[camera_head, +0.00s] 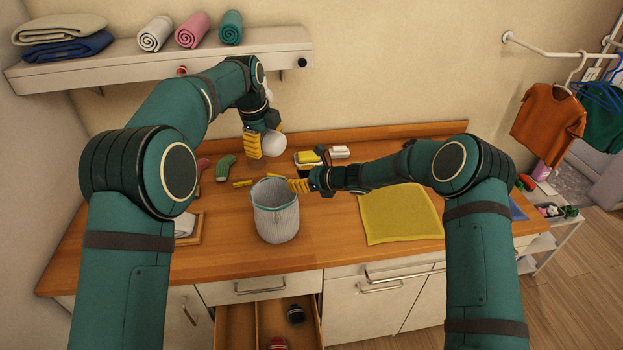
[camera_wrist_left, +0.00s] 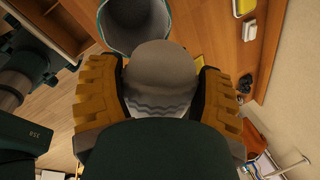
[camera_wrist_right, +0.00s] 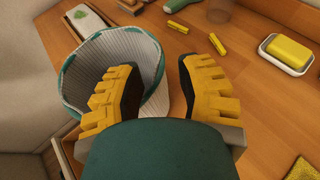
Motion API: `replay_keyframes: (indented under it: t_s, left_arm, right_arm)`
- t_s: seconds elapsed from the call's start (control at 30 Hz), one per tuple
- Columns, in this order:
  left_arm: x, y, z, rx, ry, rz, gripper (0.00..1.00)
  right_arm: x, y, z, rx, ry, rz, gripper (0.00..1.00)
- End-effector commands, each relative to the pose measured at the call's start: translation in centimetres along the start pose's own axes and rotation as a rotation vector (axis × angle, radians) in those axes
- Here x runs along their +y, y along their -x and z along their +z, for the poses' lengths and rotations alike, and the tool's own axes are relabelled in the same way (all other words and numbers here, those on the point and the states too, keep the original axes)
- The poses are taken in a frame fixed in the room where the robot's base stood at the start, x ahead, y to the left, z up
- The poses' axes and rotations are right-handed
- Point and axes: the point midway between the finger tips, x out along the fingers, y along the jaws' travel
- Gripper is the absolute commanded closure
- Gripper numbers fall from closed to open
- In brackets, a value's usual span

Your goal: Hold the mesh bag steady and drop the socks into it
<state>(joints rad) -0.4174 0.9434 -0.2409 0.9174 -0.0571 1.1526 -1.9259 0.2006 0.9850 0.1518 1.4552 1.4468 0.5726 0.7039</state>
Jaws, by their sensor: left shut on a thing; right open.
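The mesh bag (camera_head: 276,215), pale grey with a teal rim, stands upright and open on the counter. My left gripper (camera_head: 262,146) is up behind the bag, shut on a rolled sock (camera_head: 273,143). The rolled sock (camera_wrist_left: 160,75), pale with wavy stripes, sits between both fingers in the left wrist view, with the bag (camera_wrist_left: 135,28) beyond it. My right gripper (camera_head: 300,186) is open at the bag's right rim. In the right wrist view, one finger is over the bag's opening and the other outside, with the rim between them.
A green item (camera_head: 225,167) and yellow clips (camera_head: 243,184) lie behind the bag. A yellow sponge (camera_head: 308,158) sits back right, and a yellow cloth (camera_head: 400,213) lies right. A tray (camera_head: 197,232) is at left. An open drawer (camera_head: 236,325) juts out below.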

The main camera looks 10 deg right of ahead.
Motion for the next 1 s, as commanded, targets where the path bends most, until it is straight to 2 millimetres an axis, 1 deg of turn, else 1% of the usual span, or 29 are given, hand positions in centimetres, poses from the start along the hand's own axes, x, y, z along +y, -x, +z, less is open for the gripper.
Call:
replay_keyframes:
  t_s: [0.03, 0.1, 0.3, 0.47, 0.73, 0.77, 0.8, 0.83, 0.87, 1.0]
  left_arm:
    - [0.0, 0.0, 0.0, 0.0, 0.0, 0.0, 0.63]
    - [0.0, 0.0, 0.0, 0.0, 0.0, 0.0, 0.63]
    - [0.0, 0.0, 0.0, 0.0, 0.0, 0.0, 0.63]
    - [0.0, 0.0, 0.0, 0.0, 0.0, 0.0, 0.63]
    - [0.0, 0.0, 0.0, 0.0, 0.0, 0.0, 0.63]
    - [0.0, 0.0, 0.0, 0.0, 0.0, 0.0, 0.63]
    - [0.0, 0.0, 0.0, 0.0, 0.0, 0.0, 0.63]
    - [0.0, 0.0, 0.0, 0.0, 0.0, 0.0, 0.63]
    - [0.0, 0.0, 0.0, 0.0, 0.0, 0.0, 0.63]
    - [0.0, 0.0, 0.0, 0.0, 0.0, 0.0, 0.63]
  right_arm:
    - [0.1, -1.0, -0.1, 0.001, 0.001, 0.001, 0.64]
    - [0.1, -2.1, -0.1, 0.001, 0.002, 0.001, 0.64]
    - [0.0, -4.2, -0.1, 0.002, 0.002, 0.0, 0.64]
    - [0.0, -4.9, -0.1, 0.002, 0.0, -0.001, 0.64]
    - [0.0, -5.0, -0.1, 0.002, 0.001, -0.001, 0.64]
    - [0.0, -5.0, -0.1, 0.002, 0.001, -0.001, 0.68]
    - [0.0, -5.0, -0.1, 0.002, 0.001, -0.001, 0.82]
    - [0.0, -5.0, -0.1, 0.002, 0.001, -0.001, 0.93]
    - [0.0, -5.0, -0.1, 0.002, 0.001, -0.001, 1.0]
    - [0.0, -5.0, -0.1, 0.002, 0.001, -0.001, 1.0]
